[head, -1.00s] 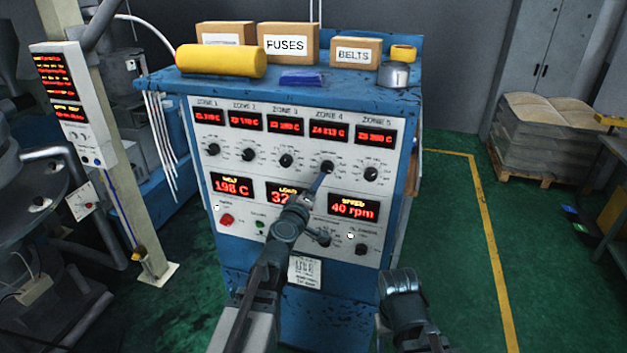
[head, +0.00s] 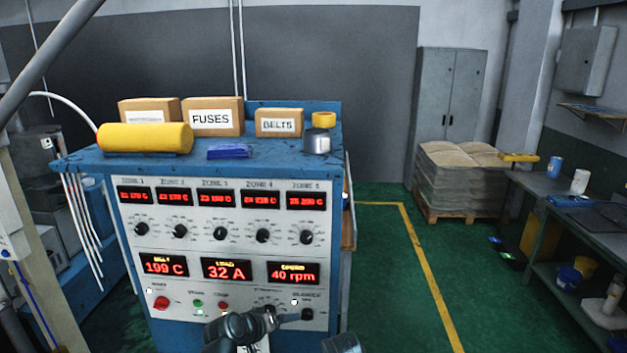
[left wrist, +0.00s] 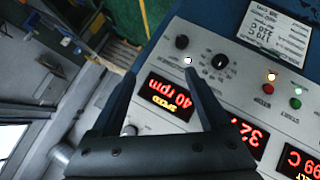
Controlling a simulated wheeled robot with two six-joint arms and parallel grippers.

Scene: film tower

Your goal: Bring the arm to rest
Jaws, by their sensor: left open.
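My left gripper (head: 286,317) is in front of the lower right part of the blue cabinet's control panel (head: 180,250), near the bottom row of knobs. In the left wrist view its two fingers (left wrist: 160,76) stand apart with nothing held between them. The speed display (left wrist: 168,97) and a small lit white lamp (left wrist: 187,60) show beyond them. I cannot tell whether a fingertip touches the panel. Of my right arm, only a dark end part (head: 342,343) shows at the bottom edge; its fingers cannot be made out.
On the cabinet top stand a yellow roll (head: 145,138), a fuses box (head: 213,117), a belts box (head: 279,123) and a blue item (head: 229,152). A sack pallet (head: 460,180) and a workbench (head: 570,215) stand right. The green floor between is clear.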

